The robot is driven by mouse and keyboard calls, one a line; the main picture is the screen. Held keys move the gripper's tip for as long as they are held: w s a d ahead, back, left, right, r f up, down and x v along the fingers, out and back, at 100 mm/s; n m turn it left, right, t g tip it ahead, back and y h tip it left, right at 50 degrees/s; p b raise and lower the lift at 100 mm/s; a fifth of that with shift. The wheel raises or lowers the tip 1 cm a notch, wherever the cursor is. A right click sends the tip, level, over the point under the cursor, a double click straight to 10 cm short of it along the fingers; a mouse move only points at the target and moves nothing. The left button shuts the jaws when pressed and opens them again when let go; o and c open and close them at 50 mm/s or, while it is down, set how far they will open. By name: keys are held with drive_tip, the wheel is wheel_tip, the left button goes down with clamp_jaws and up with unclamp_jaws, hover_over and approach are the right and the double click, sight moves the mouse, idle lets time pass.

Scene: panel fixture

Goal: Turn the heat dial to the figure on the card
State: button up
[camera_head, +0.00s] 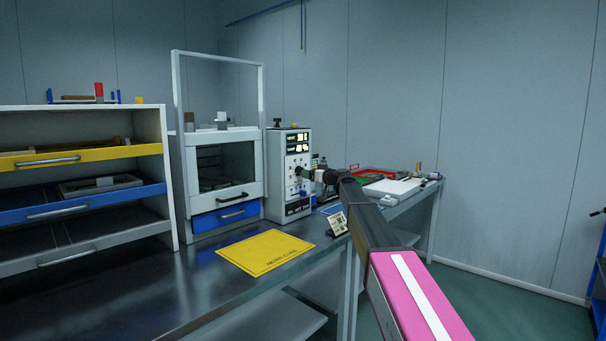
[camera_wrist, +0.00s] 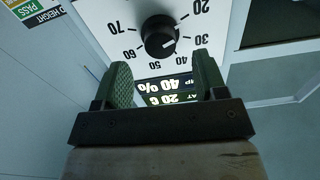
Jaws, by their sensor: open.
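The heat dial (camera_wrist: 158,35) is a black round knob with a white pointer mark, on a white panel face. Figures from 20 to 70 show around it, upside down in the wrist view. The pointer mark lies toward the 30 and 40 side. My gripper (camera_wrist: 164,82) is open, its green-padded fingers apart and short of the knob, with nothing between them.
Lit displays (camera_wrist: 170,90) below the dial show 40 % and 20 C. A yellow mat (camera_head: 265,252) lies on the bench. A glass-fronted cabinet (camera_head: 175,165) stands left of the panel. A red-edged green tray (camera_head: 372,174) and white item (camera_head: 393,188) lie to the right.

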drive_tip(key=x, duration=0.4)
drive_tip(key=shift+w+a, duration=0.25)
drive_tip(key=c, duration=0.9)
